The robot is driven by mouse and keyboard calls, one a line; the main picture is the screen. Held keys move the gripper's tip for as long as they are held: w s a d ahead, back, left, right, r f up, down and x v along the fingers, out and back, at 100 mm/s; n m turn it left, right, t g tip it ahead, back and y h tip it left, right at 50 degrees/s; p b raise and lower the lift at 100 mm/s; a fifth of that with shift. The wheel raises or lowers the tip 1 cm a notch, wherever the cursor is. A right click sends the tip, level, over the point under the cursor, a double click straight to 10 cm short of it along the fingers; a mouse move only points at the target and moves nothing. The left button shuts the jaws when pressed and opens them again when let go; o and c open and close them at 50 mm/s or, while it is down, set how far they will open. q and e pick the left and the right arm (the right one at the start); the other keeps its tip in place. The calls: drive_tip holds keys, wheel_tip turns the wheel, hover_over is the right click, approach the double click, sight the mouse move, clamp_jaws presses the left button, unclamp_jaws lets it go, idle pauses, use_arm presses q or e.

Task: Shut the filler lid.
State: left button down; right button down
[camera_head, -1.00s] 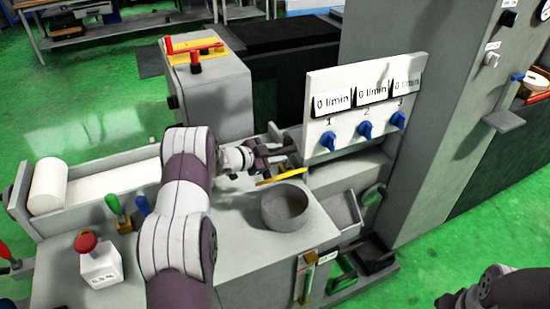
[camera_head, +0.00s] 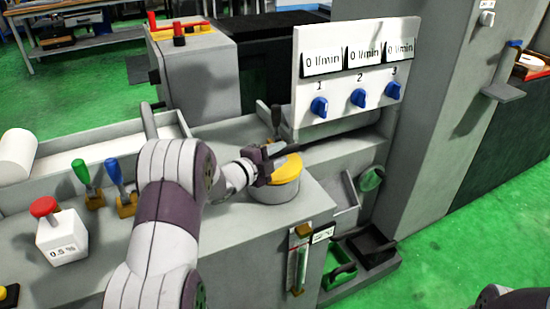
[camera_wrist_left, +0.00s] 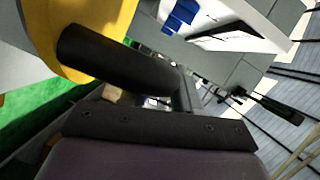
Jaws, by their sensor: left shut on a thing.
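The yellow filler lid (camera_head: 286,168) lies over the mouth of the round grey filler (camera_head: 275,193) on the machine top. It looks about flat on the rim; whether any gap is left behind my gripper I cannot tell. My left gripper (camera_head: 266,160) is shut at the lid's left side, on the lid's dark handle as far as I can see. In the left wrist view the yellow lid (camera_wrist_left: 112,18) fills the upper left, with a black cylindrical handle (camera_wrist_left: 110,58) before it. Of my right arm only a dark piece shows at the lower right corner.
A white panel (camera_head: 350,70) with blue knobs stands just behind and right of the filler. A trough (camera_head: 345,195) lies right of the filler.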

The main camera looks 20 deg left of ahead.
use_arm(q)
drive_tip(key=shift+s+d+f+b, duration=0.2)
drive_tip(key=shift+f+b, duration=0.25)
drive_tip(key=shift+f, duration=0.3)
drive_tip(key=c, duration=0.9)
unclamp_jaws()
wheel_tip(320, 180, up, 5)
drive_tip(key=shift+d+f+p, duration=0.1)
drive_tip(key=shift+p, duration=0.6)
drive_tip(key=d+r, duration=0.2)
drive_tip(key=d, duration=0.1)
drive_tip(key=s+d+r, duration=0.1)
drive_tip(key=d+r, duration=0.1)
drive_tip(key=d, duration=0.2)
drive_tip(key=d+r, duration=0.2)
drive_tip(key=d, duration=0.2)
drive_tip(key=shift+s+d+r, duration=0.15)
drive_tip(key=shift+s+d, duration=0.05)
drive_tip(key=shift+s, duration=0.05)
